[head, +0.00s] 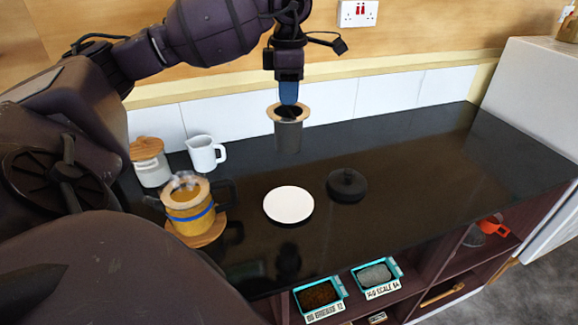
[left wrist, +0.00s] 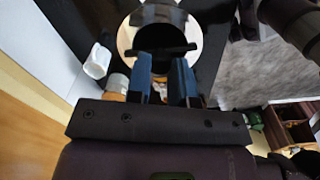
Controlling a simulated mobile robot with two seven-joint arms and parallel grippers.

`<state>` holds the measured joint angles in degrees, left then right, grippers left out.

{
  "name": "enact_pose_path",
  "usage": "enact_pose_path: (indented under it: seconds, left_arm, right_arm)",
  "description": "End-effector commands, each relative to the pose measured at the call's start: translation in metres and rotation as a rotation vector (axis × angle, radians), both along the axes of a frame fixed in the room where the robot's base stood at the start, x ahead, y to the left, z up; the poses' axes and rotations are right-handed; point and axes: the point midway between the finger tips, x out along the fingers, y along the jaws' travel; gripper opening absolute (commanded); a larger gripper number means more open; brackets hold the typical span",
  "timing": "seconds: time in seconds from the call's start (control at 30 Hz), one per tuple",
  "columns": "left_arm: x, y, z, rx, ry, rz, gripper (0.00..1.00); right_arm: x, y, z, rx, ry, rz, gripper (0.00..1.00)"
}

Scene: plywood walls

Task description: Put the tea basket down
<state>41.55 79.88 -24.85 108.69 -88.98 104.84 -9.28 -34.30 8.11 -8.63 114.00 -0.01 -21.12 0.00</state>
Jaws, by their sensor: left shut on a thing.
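The tea basket (head: 288,138) is a dark upright cylinder with a pale wooden rim. My left gripper (head: 289,98) is above it, its blue fingers shut on the bar across its mouth. In the left wrist view, the basket's pale ring (left wrist: 125,38) and dark inside show beyond the blue fingers (left wrist: 167,80). The basket appears held up behind a white round dish (head: 289,204) in the picture; its exact height over the counter is hard to tell. My right gripper is not in view.
A steaming yellow teapot (head: 188,204) stands on a wooden trivet (head: 205,238) at left. Behind it are a white jar (head: 152,170) and a white jug (head: 203,155). A black lid (head: 347,186) lies right of the dish. The counter (head: 440,160) is clear at right.

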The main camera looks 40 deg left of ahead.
Motion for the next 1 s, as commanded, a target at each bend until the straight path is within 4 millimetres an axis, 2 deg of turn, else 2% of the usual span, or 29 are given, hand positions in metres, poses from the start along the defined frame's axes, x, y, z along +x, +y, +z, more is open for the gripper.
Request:
enact_pose_path:
  seconds: [0.23, 0.6, 1.0]
  left_arm:
    - [-0.001, 0.000, -0.054, -0.001, 0.004, 0.000, 0.00]
    - [-0.001, 0.000, -0.128, -0.002, 0.004, 0.000, 0.00]
    - [-0.001, -0.001, -0.159, -0.002, 0.004, 0.000, 0.00]
  right_arm:
    - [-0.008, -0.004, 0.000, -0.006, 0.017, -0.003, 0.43]
    - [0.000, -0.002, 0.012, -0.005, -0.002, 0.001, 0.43]
    - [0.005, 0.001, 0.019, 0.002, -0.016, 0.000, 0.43]
